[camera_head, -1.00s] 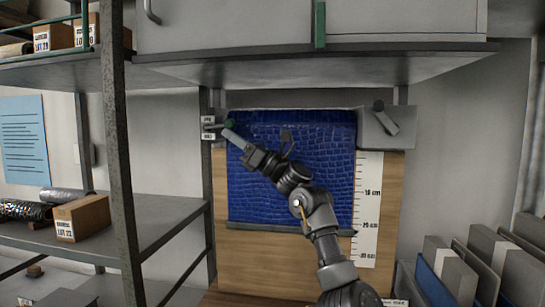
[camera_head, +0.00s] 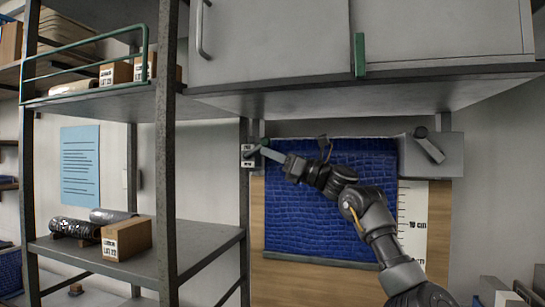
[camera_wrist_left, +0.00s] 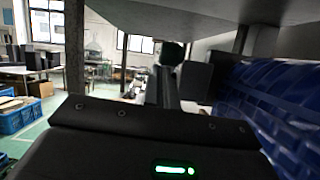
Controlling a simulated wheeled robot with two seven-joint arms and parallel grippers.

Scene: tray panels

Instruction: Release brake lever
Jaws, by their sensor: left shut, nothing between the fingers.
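A small lever with a dark green knob (camera_head: 265,142) sits at the left end of the blue textured sheet (camera_head: 320,205), by a dark bracket with white label plates (camera_head: 247,147) above and below it. The label text is too small to read. My left gripper (camera_head: 263,152) is shut and empty, its narrow fingertips close to the lever just below the knob; I cannot tell whether they touch. The wrist view shows the knob (camera_wrist_left: 172,52) just beyond the fingers. A grey box (camera_head: 446,155) with a tilted grey lever (camera_head: 429,149) is at the sheet's right end. My right gripper is not in view.
A grey cabinet (camera_head: 280,45) overhangs close above. A metal shelf post (camera_head: 166,170) stands to the left, with a cardboard box (camera_head: 127,239) and dark rolls on the shelf. A wooden board (camera_head: 286,278) and a centimetre scale (camera_head: 411,212) are behind the sheet.

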